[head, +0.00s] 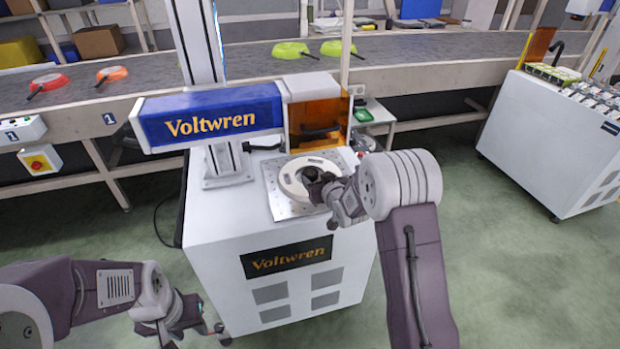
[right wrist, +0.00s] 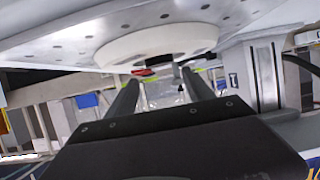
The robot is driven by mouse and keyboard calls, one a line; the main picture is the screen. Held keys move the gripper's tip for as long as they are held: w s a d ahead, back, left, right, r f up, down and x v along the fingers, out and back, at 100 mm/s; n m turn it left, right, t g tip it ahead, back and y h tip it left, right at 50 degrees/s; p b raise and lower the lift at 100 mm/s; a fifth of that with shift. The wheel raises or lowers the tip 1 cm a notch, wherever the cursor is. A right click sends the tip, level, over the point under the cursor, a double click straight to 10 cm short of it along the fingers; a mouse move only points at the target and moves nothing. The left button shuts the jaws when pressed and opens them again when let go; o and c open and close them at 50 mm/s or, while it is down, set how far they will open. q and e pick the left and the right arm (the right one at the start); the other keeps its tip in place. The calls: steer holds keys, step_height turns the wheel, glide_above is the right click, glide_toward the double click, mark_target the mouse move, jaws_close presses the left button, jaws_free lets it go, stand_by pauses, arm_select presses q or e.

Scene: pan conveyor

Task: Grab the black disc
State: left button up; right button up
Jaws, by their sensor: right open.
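A white ring-shaped holder (head: 291,187) lies on a perforated metal plate (head: 276,206) on top of the white Voltwren machine. A dark shape shows in the ring's middle, partly behind my right gripper (head: 318,186); I cannot clearly separate a black disc from the dark fingers. In the right wrist view the ring (right wrist: 120,50) is just beyond the fingertips, with a dark patch at its centre. The two fingers of my right gripper (right wrist: 160,88) stand apart with nothing between them. My left gripper (head: 212,328) hangs low in front of the machine; its opening is unclear.
The blue Voltwren head (head: 210,117) on its column and an orange shield (head: 319,108) stand behind the plate. A conveyor (head: 410,47) carries red, orange and green pans at the back. A white cabinet (head: 545,140) stands at the right, with clear floor between.

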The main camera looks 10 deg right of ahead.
mark_target(311, 173)
steer(key=x, duration=0.7)
steer(key=shift+s+f+b, duration=0.1)
steer(key=shift+f+b, duration=0.2)
steer(key=shift+s+r, duration=0.1)
steer(key=shift+c, duration=1.2)
steer(key=c, duration=1)
